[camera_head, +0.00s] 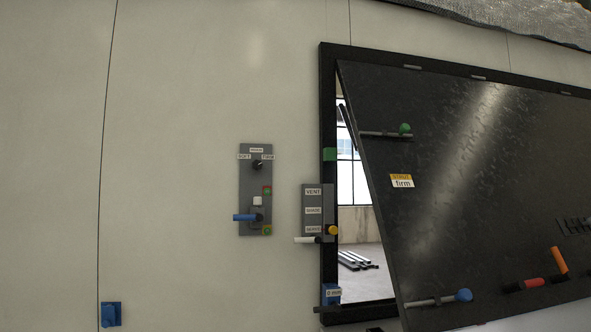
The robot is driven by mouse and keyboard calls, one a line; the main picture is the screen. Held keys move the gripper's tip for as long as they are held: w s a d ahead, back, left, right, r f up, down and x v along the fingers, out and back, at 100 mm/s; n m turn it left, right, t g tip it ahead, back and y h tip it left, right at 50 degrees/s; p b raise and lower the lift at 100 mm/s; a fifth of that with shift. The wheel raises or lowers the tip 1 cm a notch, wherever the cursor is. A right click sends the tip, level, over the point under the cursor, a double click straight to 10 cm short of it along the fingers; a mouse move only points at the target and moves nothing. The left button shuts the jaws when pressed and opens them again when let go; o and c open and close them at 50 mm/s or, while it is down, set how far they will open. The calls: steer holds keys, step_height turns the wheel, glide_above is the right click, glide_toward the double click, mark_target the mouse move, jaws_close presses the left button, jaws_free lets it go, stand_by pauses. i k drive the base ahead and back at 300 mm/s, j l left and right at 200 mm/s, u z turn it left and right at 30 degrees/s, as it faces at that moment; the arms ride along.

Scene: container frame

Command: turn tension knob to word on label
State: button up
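The tension knob (257,165) is a small black knob near the top of a grey panel (246,190) on the pale wall. A small title label (257,149) sits above it, too small to read surely. A "SOFT" label (244,156) is at its upper left and a "FIRM" label (267,157) at its upper right. Which way the knob points is too small to tell. An orange and white label (401,182) on the tilted dark panel reads "firm". My gripper is not in view.
Below the knob are a blue-handled lever (245,217) and red and green markers. To the right is a "VENT" panel (313,205) with a white handle. The dark hinged panel (460,160) leans across a black-framed window opening. A blue bracket (111,314) is at lower left.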

mark_target(257, 165)
steer(key=i+j+z, duration=0.15)
steer(key=i+j, duration=0.25)
steer(key=i+j+z, duration=0.15)
steer(key=i+j, duration=0.25)
steer(key=j, duration=0.2)
